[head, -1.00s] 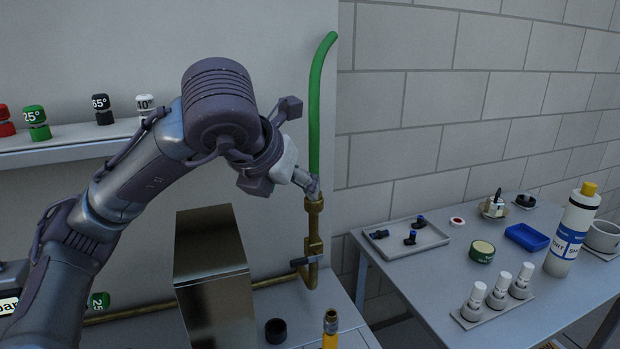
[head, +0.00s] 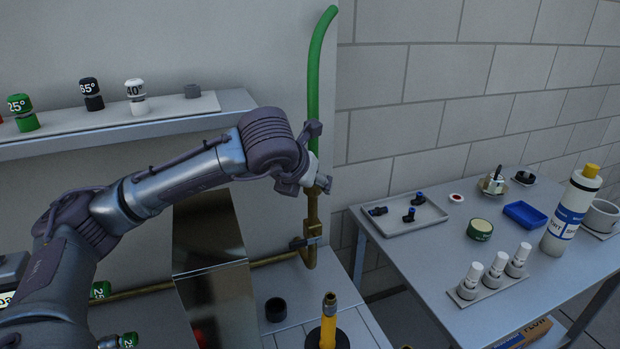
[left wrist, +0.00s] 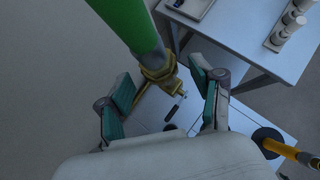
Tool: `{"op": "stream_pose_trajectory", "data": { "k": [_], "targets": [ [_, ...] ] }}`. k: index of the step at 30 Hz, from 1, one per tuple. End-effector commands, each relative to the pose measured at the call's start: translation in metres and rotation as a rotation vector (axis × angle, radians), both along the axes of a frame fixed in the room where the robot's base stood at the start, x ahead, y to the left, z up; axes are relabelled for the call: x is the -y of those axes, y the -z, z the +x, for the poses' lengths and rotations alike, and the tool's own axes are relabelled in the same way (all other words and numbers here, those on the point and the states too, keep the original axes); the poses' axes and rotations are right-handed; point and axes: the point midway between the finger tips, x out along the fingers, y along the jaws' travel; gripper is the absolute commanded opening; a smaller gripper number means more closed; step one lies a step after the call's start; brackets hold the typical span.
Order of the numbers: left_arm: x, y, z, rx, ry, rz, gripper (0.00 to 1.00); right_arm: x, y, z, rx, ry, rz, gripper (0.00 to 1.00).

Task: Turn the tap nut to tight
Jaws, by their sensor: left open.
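The green hose (head: 318,70) comes down onto the brass tap pipe (head: 311,222) against the wall. In the left wrist view a brass nut (left wrist: 158,70) shows at the hose's lower end. In the head view my gripper hides most of that joint. My left gripper (head: 318,168) is open at the joint. In the left wrist view its two teal-padded fingers (left wrist: 161,84) stand apart on either side of the brass fitting, with gaps visible. I cannot tell how tight the nut is. A small lever (left wrist: 172,112) sits lower on the tap. My right gripper is not in view.
A tall metallic box (head: 210,240) stands left of the tap, below my forearm. A shelf (head: 180,120) with labelled caps runs behind. A black cup (head: 276,310) and a yellow tool (head: 328,325) stand in front. A side table (head: 420,255) is at right.

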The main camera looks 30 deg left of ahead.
Motion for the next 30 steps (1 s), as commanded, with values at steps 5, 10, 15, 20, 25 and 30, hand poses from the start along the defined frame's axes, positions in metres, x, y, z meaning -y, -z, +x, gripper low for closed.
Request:
{"op": "stream_pose_trajectory", "data": {
  "k": [5,10,15,20,25,30],
  "targets": [
    [-0.001,0.008,0.008,0.000,0.001,0.001,0.66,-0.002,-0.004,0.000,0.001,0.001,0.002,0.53],
    [-0.001,0.010,0.009,0.000,0.001,0.001,0.66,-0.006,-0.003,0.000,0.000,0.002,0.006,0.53],
    [-0.001,0.010,0.009,0.000,0.001,0.001,0.56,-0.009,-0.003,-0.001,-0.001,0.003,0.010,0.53],
    [-0.001,0.009,0.009,0.000,0.001,0.001,0.29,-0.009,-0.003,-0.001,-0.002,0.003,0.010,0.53],
    [-0.001,0.009,0.009,0.000,0.001,0.001,0.06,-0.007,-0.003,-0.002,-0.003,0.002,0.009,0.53],
    [-0.004,0.016,0.009,-0.002,0.058,0.000,0.06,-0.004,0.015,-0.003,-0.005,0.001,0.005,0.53]
  ]
}}
